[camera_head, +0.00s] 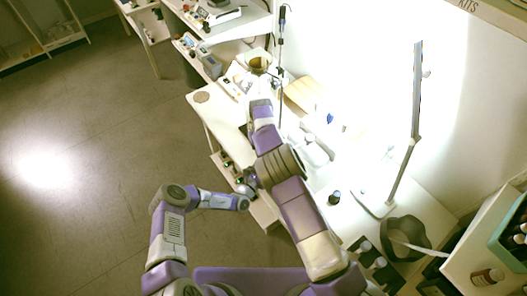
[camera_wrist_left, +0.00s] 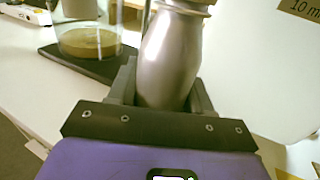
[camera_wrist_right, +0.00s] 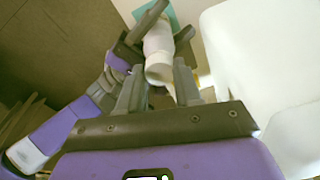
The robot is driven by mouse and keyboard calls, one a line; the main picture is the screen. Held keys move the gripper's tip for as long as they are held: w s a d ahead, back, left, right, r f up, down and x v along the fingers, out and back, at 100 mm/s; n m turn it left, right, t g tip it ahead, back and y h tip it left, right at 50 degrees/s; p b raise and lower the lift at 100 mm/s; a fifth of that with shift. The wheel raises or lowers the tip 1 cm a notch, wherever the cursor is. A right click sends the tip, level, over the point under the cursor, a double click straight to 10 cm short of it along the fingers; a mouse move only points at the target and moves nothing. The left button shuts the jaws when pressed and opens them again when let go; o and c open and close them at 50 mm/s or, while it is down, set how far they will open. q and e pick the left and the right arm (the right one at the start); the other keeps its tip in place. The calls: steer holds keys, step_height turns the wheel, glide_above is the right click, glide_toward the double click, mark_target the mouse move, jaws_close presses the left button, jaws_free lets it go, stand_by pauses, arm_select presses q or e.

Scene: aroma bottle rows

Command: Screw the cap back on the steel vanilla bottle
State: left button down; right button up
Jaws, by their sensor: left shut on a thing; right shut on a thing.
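The steel bottle (camera_wrist_left: 170,55) stands upright between the fingers of my left gripper (camera_wrist_left: 165,95) in the left wrist view. That gripper is shut on its body, and the neck runs out at the top edge. My right gripper (camera_wrist_right: 158,88) is shut in the right wrist view. A pale rounded thing (camera_wrist_right: 158,72) shows between its fingertips; I cannot tell whether it is the cap. Parts of a purple arm (camera_wrist_right: 45,130) show at the left of that view. In the head view my arms hide both grippers' fingertips, the bottle and any cap.
A glass vessel (camera_wrist_left: 90,38) with tan contents stands on a black plate (camera_wrist_left: 75,62) close behind the steel bottle.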

steer(key=o, duration=1)
steer(key=shift+r, duration=0.1)
steer(key=shift+r, duration=2.2)
steer(key=shift+c, duration=0.4)
